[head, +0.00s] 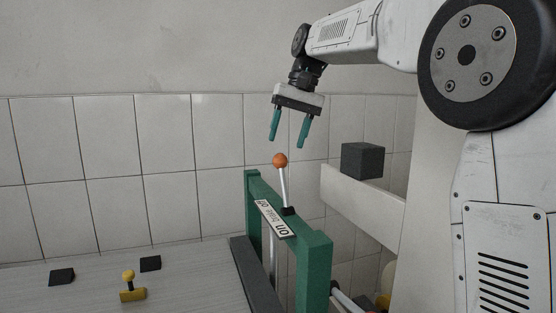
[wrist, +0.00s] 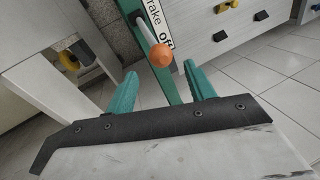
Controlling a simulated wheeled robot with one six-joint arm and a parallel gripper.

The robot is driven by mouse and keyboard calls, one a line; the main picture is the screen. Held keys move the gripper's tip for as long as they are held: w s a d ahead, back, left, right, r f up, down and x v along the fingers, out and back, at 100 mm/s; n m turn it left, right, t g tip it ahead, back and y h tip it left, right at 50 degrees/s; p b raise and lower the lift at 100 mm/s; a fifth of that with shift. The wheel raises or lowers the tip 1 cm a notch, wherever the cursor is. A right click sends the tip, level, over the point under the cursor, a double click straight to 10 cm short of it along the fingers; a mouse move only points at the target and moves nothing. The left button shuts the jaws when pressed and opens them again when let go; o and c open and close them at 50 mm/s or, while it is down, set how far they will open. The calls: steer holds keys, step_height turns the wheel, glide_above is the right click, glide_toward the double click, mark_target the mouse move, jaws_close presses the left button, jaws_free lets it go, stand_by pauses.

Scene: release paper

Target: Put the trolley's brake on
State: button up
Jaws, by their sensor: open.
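The brake lever (head: 284,188) stands on the trolley's green end frame (head: 315,255), with an orange ball knob (head: 280,160) on top. A white label (head: 271,218) beside its base reads "on", "brake" and "off". In the head view the lever leans slightly toward the label's "off" end; in the wrist view the knob (wrist: 160,55) appears near "off". My gripper (head: 288,142) is open and empty, its teal fingers pointing down just above the knob. In the wrist view the knob shows between the fingertips, apparently beyond them and untouched.
A dark block (head: 362,160) sits on a pale ledge (head: 365,192) right of the lever. On the grey surface at left lie two dark blocks (head: 62,276) (head: 150,263) and a yellow knobbed piece (head: 132,289). A tiled wall stands behind.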

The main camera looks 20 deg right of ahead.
mark_target(281, 161)
steer(key=x, duration=0.7)
steer(key=shift+s, duration=0.15)
jaws_close()
